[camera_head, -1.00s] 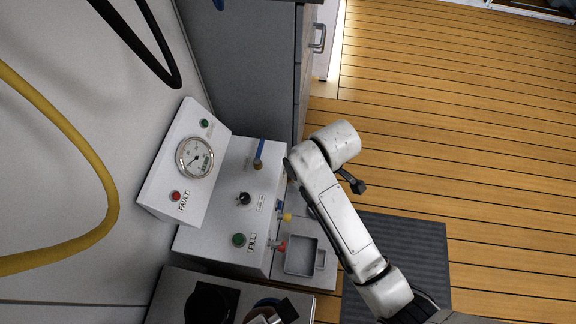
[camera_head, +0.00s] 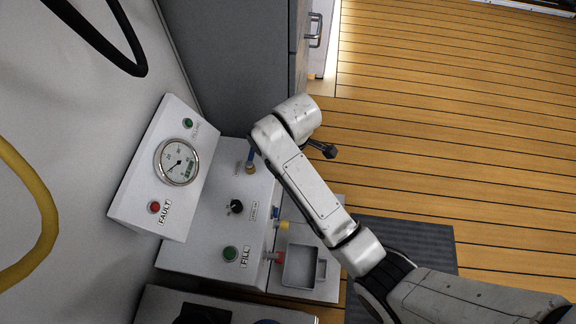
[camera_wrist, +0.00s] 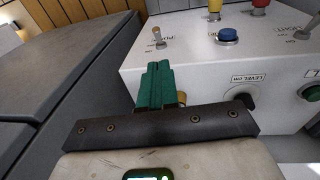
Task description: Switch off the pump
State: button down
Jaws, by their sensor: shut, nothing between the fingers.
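A small metal toggle switch (camera_wrist: 158,38) stands on the front face of the white console at the top of the wrist view. Its lettering is upside down and seems to read PUMP; I cannot tell its on or off position. My gripper (camera_wrist: 158,68) has teal fingers that are shut and empty. In the wrist view they appear below the toggle, with a visible gap. In the head view the gripper and toggle are hidden, and my arm covers part of the console's right edge. A blue push button (camera_wrist: 228,36) sits right of the toggle.
A gauge (camera_head: 177,162) and red FAULT lamp (camera_head: 154,207) are on the sloped panel. Yellow (camera_head: 284,225) and red (camera_head: 275,257) fittings stick out front. Grey cabinets stand beside.

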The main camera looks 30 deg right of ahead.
notch_tip(320, 180, down, 10)
jog(key=w+b, duration=0.1)
jog(key=b, duration=0.3)
jog(key=shift+w+r, duration=0.15)
jog(key=shift+w, duration=0.05)
jog(key=shift+d, duration=0.2)
jog(key=shift+s+d+t+y+p, duration=0.2)
jog(key=shift+t+y+p, duration=0.2)
jog(key=shift+y+p, duration=0.2)
jog(key=f+t+y, duration=0.1)
jog(key=s+d+t+y, duration=0.1)
jog(key=y, duration=0.1)
jog(key=f+t+y, duration=0.1)
jog(key=shift+s+d+f+m+t+y, duration=0.15)
jog(key=shift+d+f+m+t+y, duration=0.15)
jog(key=shift+d+f+y, duration=0.1)
jog(key=shift+a+r, duration=0.1)
jog(key=shift+w+a+r, duration=0.25)
jog(key=shift+w+a, duration=0.2)
jog(key=shift+a, duration=0.05)
